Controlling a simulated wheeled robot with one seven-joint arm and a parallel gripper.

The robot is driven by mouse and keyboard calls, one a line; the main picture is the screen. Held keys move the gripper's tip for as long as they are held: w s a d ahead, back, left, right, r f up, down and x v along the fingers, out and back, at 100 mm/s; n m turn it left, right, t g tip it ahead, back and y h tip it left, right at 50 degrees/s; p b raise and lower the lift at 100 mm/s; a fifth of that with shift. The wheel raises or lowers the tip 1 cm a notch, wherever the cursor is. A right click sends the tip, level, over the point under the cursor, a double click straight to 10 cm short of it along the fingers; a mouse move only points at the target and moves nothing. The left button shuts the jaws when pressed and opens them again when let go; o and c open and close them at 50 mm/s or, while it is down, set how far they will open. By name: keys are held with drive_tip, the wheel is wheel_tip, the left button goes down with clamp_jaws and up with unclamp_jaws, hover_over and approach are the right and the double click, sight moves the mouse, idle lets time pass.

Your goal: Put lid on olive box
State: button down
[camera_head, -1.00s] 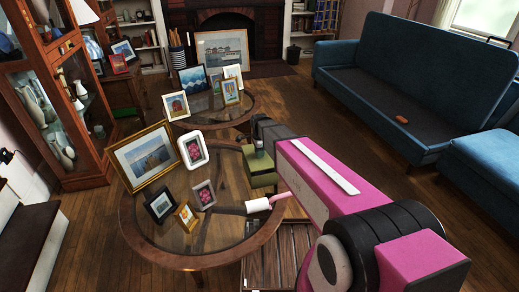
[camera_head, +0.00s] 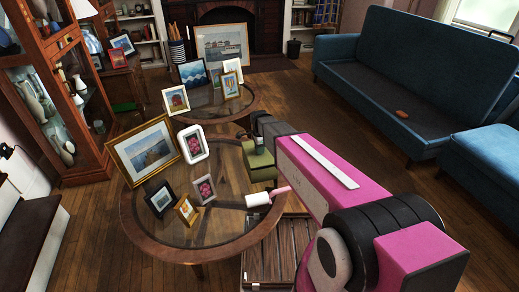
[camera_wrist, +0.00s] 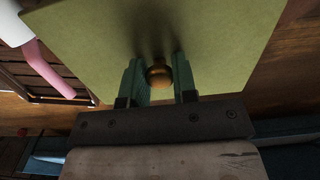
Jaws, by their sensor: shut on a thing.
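The olive lid (camera_wrist: 215,30) has a round brown knob (camera_wrist: 159,75). My gripper (camera_wrist: 159,82) is shut on this knob, with a finger on each side, in the wrist view. In the head view my gripper (camera_head: 258,143) is over the right side of the near round table, with the olive lid (camera_head: 259,159) under it. The olive box (camera_head: 263,175) shows just below the lid, partly hidden by my arm. I cannot tell whether the lid touches the box. In the wrist view the lid hides whatever is under it.
A white cylinder with a pink bent part (camera_head: 258,199) lies on the near glass-topped table (camera_head: 225,240), close in front of the box. Several picture frames (camera_head: 145,150) stand on its left side. A slatted wooden piece (camera_head: 262,262) is below the table's right edge.

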drive_tip(key=shift+f, duration=0.8)
drive_tip(key=c, duration=0.8)
unclamp_jaws()
wheel_tip(320, 180, up, 11)
drive_tip(key=shift+f, duration=0.1)
drive_tip(key=s+d+f+n, duration=0.1)
drive_tip(key=s+d+n, duration=0.4)
drive_tip(key=s+d, duration=0.1)
drive_tip(key=s+d+f+n, duration=0.1)
drive_tip(key=s+d+n, duration=0.4)
drive_tip(key=s+d, duration=0.1)
drive_tip(key=s+d+n, duration=0.4)
drive_tip(key=s+d, duration=0.2)
drive_tip(key=d, duration=0.1)
drive_tip(key=shift+s+f+n, duration=0.3)
drive_tip(key=shift+f+n, duration=0.1)
